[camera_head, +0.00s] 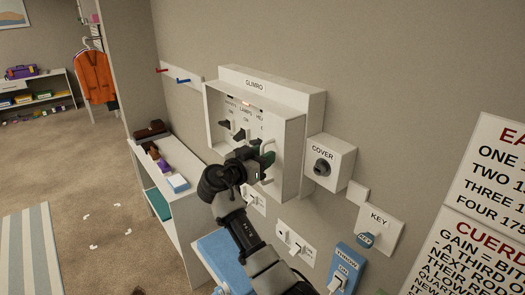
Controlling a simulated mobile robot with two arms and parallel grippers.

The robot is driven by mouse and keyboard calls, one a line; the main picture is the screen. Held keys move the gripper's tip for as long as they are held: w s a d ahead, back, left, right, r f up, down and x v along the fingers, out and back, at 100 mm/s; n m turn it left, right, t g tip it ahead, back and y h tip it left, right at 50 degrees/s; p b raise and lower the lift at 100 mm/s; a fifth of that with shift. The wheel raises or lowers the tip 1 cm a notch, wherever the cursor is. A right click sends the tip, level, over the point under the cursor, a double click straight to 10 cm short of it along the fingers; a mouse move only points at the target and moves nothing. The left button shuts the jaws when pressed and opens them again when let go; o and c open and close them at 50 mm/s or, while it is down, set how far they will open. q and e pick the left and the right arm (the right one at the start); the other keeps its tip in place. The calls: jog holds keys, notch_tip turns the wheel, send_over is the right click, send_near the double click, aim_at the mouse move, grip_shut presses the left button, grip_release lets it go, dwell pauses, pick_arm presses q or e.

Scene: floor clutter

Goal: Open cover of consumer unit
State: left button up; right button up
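A pale curved part, perhaps a handle, shows at the front's right side, partly behind my gripper. A white box marked "COVER" (341,154) with a dark round knob (322,167) is fixed just right of the unit. My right gripper (265,166) is at the unit's lower right front; its finger gap and any contact are unclear. My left gripper is out of view.
A "KEY" plate (381,219) with a blue piece and a blue "THROW" switch plate (345,265) are lower right on the wall. White switch plates sit below the unit. A low shelf (178,211) stands left of my arm. Floor farther left is open.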

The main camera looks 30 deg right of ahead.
jog(key=shift+d, duration=0.15)
grip_shut()
